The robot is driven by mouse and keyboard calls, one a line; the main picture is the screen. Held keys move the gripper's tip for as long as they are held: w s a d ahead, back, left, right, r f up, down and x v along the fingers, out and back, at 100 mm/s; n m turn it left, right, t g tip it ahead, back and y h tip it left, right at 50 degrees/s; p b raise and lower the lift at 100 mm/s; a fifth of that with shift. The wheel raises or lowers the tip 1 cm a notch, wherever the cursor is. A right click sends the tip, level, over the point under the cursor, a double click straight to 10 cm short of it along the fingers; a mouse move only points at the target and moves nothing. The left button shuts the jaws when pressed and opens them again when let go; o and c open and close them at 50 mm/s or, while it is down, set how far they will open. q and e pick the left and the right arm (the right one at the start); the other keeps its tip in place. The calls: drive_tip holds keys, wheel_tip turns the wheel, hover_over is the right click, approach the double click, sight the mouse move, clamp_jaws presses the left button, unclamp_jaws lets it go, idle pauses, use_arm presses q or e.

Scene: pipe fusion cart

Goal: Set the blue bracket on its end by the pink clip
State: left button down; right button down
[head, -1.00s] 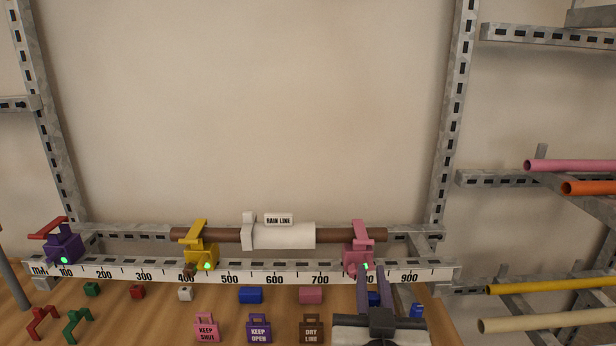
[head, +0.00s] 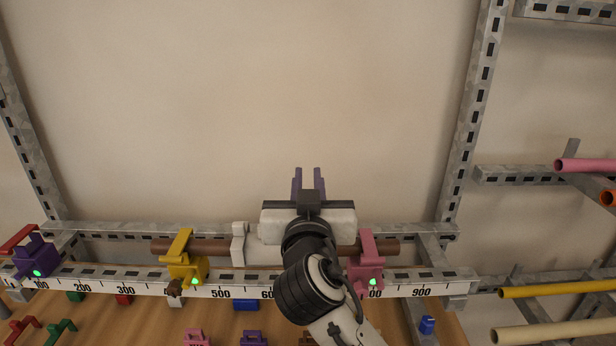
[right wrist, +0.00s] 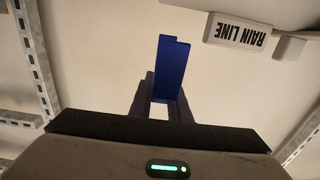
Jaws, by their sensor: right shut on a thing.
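My right gripper (head: 308,180) is raised in front of the wall, above the brown pipe and left of the pink clip. In the right wrist view, the gripper (right wrist: 163,105) is shut on the blue bracket (right wrist: 174,68), a blue angled piece that stands out past the fingertips. In the head view the bracket cannot be made out. The pink clip (head: 366,265) sits on the scaled rail around the brown pipe (head: 385,247), with a green light at its foot. My left gripper is out of view.
The yellow clip (head: 181,266) and purple clip (head: 34,258) stand further left on the scaled rail (head: 400,283). The RAIN LINE label (right wrist: 238,32) is close by. Pipes lie on racks at right.

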drive_tip(key=shift+f+b, duration=1.1)
drive_tip(key=shift+f, duration=0.65)
drive_tip(key=shift+f+b, duration=1.25)
drive_tip(key=shift+f+b, duration=0.4)
drive_tip(key=c, duration=1.6)
unclamp_jaws()
